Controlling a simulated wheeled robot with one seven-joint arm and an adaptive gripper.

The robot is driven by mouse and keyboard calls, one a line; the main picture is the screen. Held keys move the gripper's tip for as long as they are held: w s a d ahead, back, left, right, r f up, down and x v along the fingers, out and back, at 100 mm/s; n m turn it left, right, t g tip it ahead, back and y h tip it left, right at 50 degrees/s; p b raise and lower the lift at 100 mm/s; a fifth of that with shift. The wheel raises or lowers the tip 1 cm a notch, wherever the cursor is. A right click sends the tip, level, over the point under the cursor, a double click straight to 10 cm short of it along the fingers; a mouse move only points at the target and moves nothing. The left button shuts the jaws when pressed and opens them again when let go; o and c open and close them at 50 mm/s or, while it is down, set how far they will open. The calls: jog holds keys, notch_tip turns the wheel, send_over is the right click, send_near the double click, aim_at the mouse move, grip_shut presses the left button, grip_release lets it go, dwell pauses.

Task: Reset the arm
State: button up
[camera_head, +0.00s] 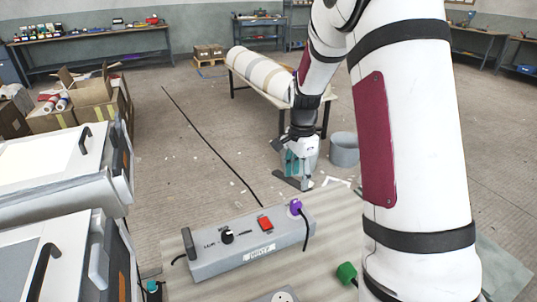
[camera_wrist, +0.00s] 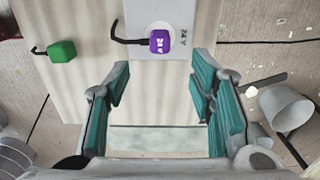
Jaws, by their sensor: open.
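My gripper (camera_head: 293,165) is at the end of my white arm, in the air by the far edge of the table. It also shows in the wrist view (camera_wrist: 158,115), with its teal-padded fingers wide apart and nothing between them. The grey power box (camera_head: 247,245) lies on the table, with a black knob (camera_head: 227,237) and a red switch (camera_head: 265,223). A purple plug (camera_head: 295,206) sits at the right end of the box. The same plug shows in the wrist view (camera_wrist: 159,42), beyond the fingers and apart from them.
A green plug (camera_head: 346,272) lies loose on the light table (camera_head: 330,222). White machines with black handles (camera_head: 60,165) stand at the left. A grey bucket (camera_head: 344,149) and a bench with a large roll (camera_head: 262,75) stand beyond. Open floor (camera_head: 200,125) lies left of my gripper.

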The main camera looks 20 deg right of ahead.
jog(key=shift+r, duration=0.1)
jog(key=s+a+r+n+t+p, duration=0.2)
jog(key=s+a+r+n, duration=0.4)
jog(key=s+r, duration=0.35)
jog(key=s+a+r+n+t+p, duration=0.1)
jog(key=s+a+r+n, duration=0.5)
jog(key=s+r, duration=0.4)
jog(key=s+a+r+n+t+p, duration=0.1)
jog(key=s+a+r+n, duration=0.1)
jog(key=s+n, duration=0.4)
jog(key=s+a, duration=0.1)
jog(key=s, duration=0.3)
jog(key=shift+r, duration=0.2)
